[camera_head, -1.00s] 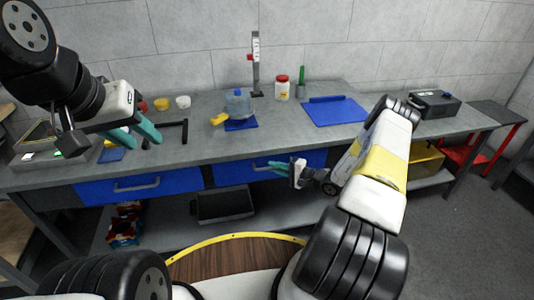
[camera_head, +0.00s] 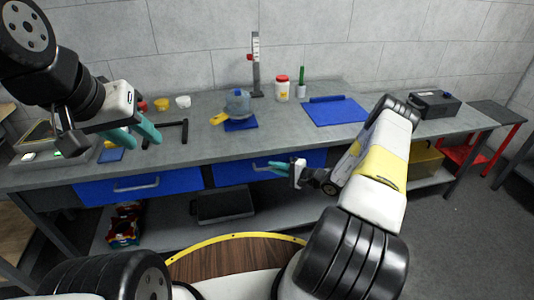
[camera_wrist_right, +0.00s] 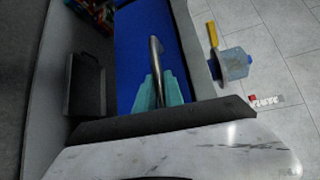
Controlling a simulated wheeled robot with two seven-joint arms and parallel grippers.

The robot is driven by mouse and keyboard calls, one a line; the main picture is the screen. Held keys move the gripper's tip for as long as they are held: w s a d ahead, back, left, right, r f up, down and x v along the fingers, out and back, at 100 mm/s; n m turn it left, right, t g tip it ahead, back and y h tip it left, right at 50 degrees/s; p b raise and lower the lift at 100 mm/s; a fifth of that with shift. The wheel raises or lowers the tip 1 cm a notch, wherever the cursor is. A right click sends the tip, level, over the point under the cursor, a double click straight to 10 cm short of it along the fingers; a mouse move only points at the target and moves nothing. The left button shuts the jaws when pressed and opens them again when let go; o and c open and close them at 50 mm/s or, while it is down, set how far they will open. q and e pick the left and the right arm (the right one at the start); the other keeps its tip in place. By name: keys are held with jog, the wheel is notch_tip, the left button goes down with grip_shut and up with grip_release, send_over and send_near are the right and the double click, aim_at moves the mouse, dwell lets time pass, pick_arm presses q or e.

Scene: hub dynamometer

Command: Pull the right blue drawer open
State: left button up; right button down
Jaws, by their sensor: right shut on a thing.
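The right blue drawer (camera_head: 231,173) sits under the workbench top, right of the left blue drawer (camera_head: 170,183). It looks flush with the bench front; a small opening cannot be told. My right gripper (camera_head: 259,167) is at its handle, with teal fingers shut on it. In the right wrist view, the metal bar handle (camera_wrist_right: 154,52) runs between the fingertips (camera_wrist_right: 160,83), with the blue drawer front (camera_wrist_right: 130,45) behind. The fingers hide part of the handle. My left gripper (camera_head: 141,137) is open and empty above the left part of the bench.
A black bin (camera_head: 223,206) is on the shelf below the drawers.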

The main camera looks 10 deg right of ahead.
jog(key=shift+s, duration=0.1)
dwell(0.4)
jog(key=s+d, duration=0.1)
jog(key=s, duration=3.2)
jog(key=shift+w+d, duration=0.1)
jog(key=c, duration=1.5)
grip_release()
jog(key=shift+o, duration=0.2)
jog(key=shift+d, duration=0.1)
jog(key=v, duration=0.7)
jog(key=shift+s+d, duration=0.2)
jog(key=shift+s, duration=0.15)
